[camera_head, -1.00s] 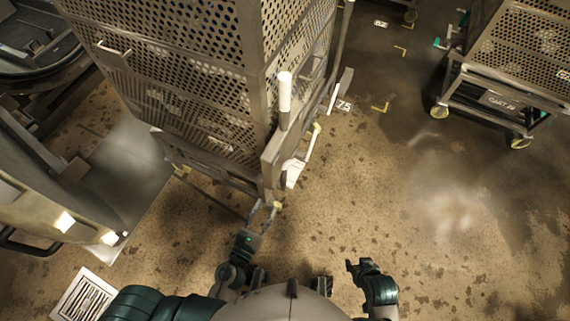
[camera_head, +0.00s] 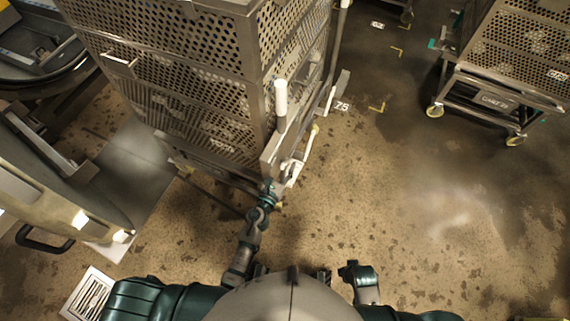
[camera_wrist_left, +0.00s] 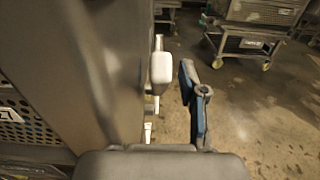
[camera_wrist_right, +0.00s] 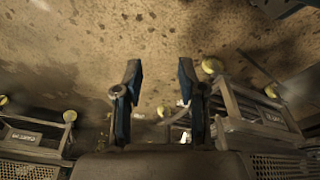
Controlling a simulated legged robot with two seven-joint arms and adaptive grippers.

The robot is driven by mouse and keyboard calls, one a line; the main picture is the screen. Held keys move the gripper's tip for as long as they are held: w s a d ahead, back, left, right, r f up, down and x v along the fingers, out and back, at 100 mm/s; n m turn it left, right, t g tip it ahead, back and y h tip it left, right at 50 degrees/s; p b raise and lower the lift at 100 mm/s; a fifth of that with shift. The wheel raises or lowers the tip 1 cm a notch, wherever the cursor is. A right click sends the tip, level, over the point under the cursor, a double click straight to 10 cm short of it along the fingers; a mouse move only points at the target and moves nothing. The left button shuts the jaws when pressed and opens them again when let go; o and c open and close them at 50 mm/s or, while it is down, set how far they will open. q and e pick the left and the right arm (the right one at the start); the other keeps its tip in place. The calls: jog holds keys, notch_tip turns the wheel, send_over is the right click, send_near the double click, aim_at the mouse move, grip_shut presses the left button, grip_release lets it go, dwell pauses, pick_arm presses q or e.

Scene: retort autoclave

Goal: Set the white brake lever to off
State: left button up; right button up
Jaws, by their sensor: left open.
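A white lever (camera_head: 291,170) sits low on the near right corner of a perforated metal cart (camera_head: 205,75). My left gripper (camera_head: 268,187) is at that corner, beside the lever; its fingertips are hard to make out in the head view. In the left wrist view a white rounded piece (camera_wrist_left: 160,68), apparently the lever, is just left of the one visible blue finger, with a gap between them. The other finger is hidden. The left gripper is open. My right gripper (camera_wrist_right: 158,85) is open and empty over the floor, its two fingers apart.
A white upright handle (camera_head: 280,98) stands on the cart's corner above the lever. A second cart (camera_head: 510,60) is at the upper right. A rounded machine (camera_head: 40,190) with a black handle is at left. The floor (camera_head: 420,190) to the right is clear.

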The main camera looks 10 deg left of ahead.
pick_arm(q)
jog(key=shift+w+d, duration=0.25)
jog(key=shift+a, duration=0.1)
jog(key=shift+a, duration=0.2)
grip_shut()
